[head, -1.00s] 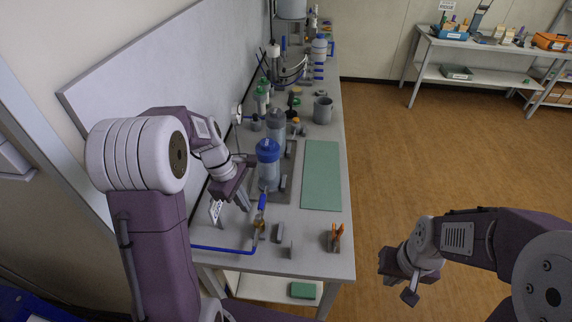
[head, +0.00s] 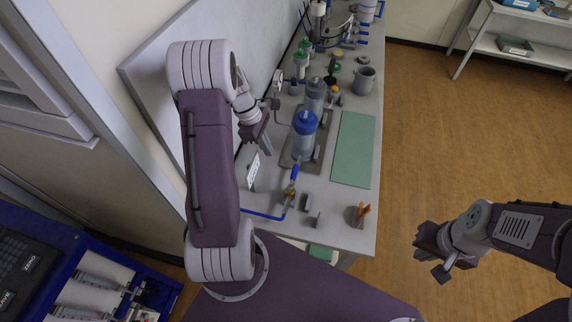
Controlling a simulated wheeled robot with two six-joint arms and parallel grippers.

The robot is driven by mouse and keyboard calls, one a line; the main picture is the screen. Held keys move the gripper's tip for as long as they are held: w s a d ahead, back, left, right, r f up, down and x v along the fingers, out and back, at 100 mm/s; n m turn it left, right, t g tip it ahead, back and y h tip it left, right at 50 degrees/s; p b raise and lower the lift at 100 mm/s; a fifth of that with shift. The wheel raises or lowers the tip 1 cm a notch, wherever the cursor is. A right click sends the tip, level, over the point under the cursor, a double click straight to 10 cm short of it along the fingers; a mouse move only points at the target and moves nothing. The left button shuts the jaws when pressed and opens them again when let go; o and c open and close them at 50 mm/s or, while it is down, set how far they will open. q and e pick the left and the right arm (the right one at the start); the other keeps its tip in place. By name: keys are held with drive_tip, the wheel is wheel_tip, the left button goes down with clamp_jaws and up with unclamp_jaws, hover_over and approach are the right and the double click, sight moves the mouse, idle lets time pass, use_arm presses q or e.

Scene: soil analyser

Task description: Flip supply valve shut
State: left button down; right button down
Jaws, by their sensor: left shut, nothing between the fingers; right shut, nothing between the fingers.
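The supply valve is a small brass fitting (head: 289,193) near the front of the bench, with a blue lever (head: 295,173) that points away toward the blue-capped canister. A blue tube (head: 262,215) runs from the valve to the left. My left gripper (head: 267,146) is shut and empty, behind and to the left of the lever in the picture, apart from it. It is left of the blue-capped canister (head: 304,140). My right gripper (head: 430,258) is shut and empty, over the floor right of the bench.
A white label card (head: 253,171) stands left of the valve. Small grey brackets (head: 307,203) and an orange-handled tool (head: 361,211) are to its right. A green mat (head: 354,150) lies on the right. A grey mug (head: 364,80) and other vessels stand farther back.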

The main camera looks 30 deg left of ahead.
sight(293, 176)
use_arm(q)
drive_tip(key=w+d+f+p, duration=0.1)
drive_tip(key=d+f, duration=0.5)
drive_tip(key=f, duration=0.1)
drive_tip(key=shift+w+f, duration=0.2)
drive_tip(key=shift+f, duration=0.15)
drive_tip(key=shift+a, duration=0.1)
drive_tip(key=shift+w+p, duration=0.1)
drive_tip(key=shift+p, duration=0.2)
